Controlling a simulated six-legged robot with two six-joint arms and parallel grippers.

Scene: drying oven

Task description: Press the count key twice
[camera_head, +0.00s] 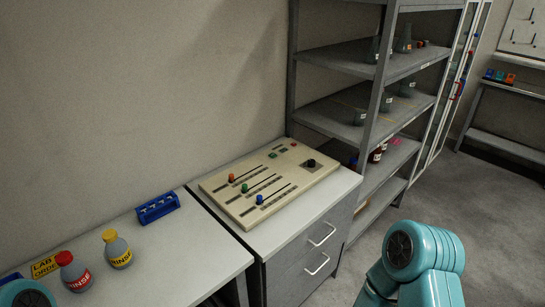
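A beige control panel (250,209) lies on top of a grey drawer cabinet, left of the shelves. It has three slots with an orange knob (231,178), a green knob (244,188) and a blue knob (259,200). A black dial (310,163), a small red button (293,144) and a small dark display sit at its far end. Key labels are too small to read, so I cannot tell which is the count key. Parts of my teal arms show at the lower right and lower left corner, apart from the panel. Neither gripper's fingers show.
A white bench (185,245) holds a red-capped bottle (74,272), a yellow-capped bottle (117,250) and a blue rack (157,207). A metal shelf unit (345,105) with flasks and brown bottles stands right of the cabinet. The floor at right is open.

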